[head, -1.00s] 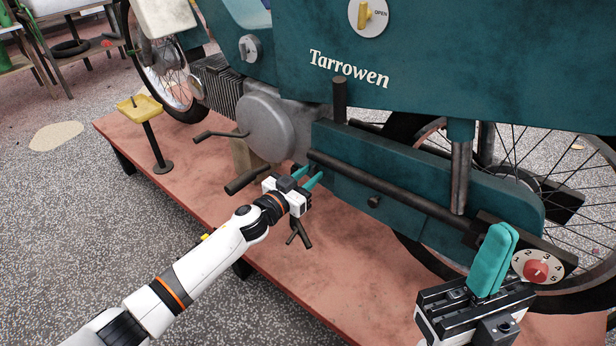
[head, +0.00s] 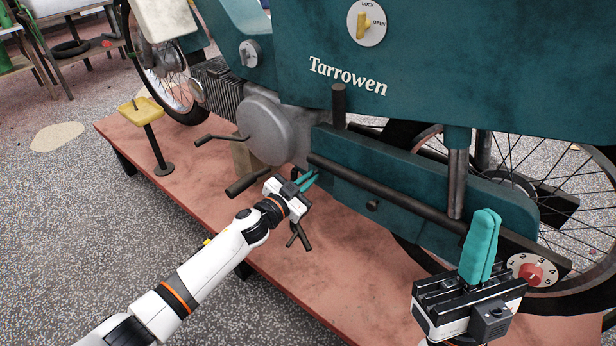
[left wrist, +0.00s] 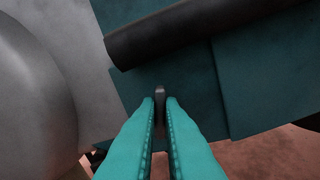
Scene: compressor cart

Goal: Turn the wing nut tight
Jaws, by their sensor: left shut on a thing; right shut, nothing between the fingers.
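The wing nut (left wrist: 160,93) shows in the left wrist view as a narrow dark grey piece, seen edge-on in front of a teal panel of the machine. My left gripper (left wrist: 160,104) is shut on it, with one teal finger on each side. In the head view my left gripper (head: 307,181) is at the lower teal panel, beside the grey round engine cover, and the nut cannot be made out there. My right gripper (head: 485,218) is shut and empty, its fingers pointing up in front of the rear wheel.
A dark horizontal tube (head: 385,190) runs just above the nut. A dial with a red centre (head: 532,271) is close to my right gripper. A pedal (head: 247,181) is left of my left gripper. A yellow-topped stand (head: 141,108) is at the platform's (head: 330,265) left end.

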